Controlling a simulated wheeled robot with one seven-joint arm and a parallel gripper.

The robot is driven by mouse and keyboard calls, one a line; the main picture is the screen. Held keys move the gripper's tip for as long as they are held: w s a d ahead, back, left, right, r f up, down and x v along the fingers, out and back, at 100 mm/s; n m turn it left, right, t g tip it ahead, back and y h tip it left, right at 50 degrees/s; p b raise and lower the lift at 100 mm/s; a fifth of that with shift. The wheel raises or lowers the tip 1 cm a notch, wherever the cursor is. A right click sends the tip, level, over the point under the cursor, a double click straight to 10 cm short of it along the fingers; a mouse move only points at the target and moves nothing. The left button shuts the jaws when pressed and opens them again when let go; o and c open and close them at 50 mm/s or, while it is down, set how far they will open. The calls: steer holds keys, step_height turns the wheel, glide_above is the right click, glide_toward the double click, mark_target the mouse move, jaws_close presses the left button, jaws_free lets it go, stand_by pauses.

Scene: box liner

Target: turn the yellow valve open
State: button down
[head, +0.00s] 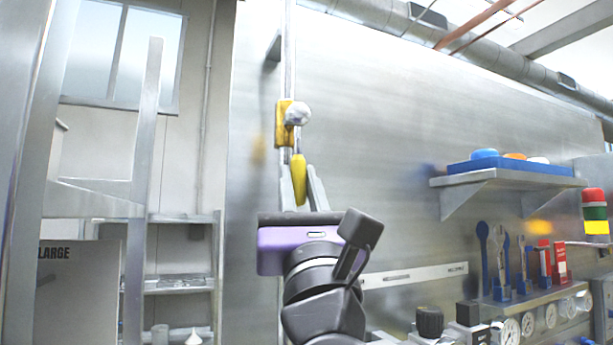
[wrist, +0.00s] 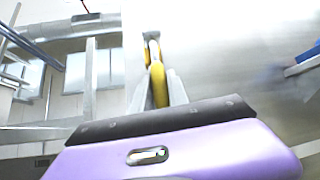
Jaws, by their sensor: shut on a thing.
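The yellow valve has a yellow handle (head: 299,180) that hangs down below a yellow body (head: 284,124) with a silvery round part at its right. The body sits on a thin vertical pipe (head: 289,60) against the metal wall panel. My gripper (head: 301,182) comes from below, its two grey fingers on either side of the handle's lower part, shut on it. In the wrist view the yellow handle (wrist: 158,84) also lies between the fingers. The handle's lower end is partly hidden by the gripper.
A wall shelf (head: 490,180) with a blue tray and coloured items stands right of the valve. A metal shelf rack (head: 180,285) stands at left. The wall beside the valve is mostly clear.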

steer(key=shift+a+m, duration=0.15)
steer(key=shift+m, duration=0.15)
steer(key=c, duration=1.3)
jaws_free()
steer(key=shift+s+f, duration=0.1)
steer(key=b+v, duration=0.2)
steer(key=v, duration=0.5)
steer(key=shift+s+f+b, duration=0.2)
steer(key=shift+f+b, duration=0.05)
steer(key=shift+b, duration=0.1)
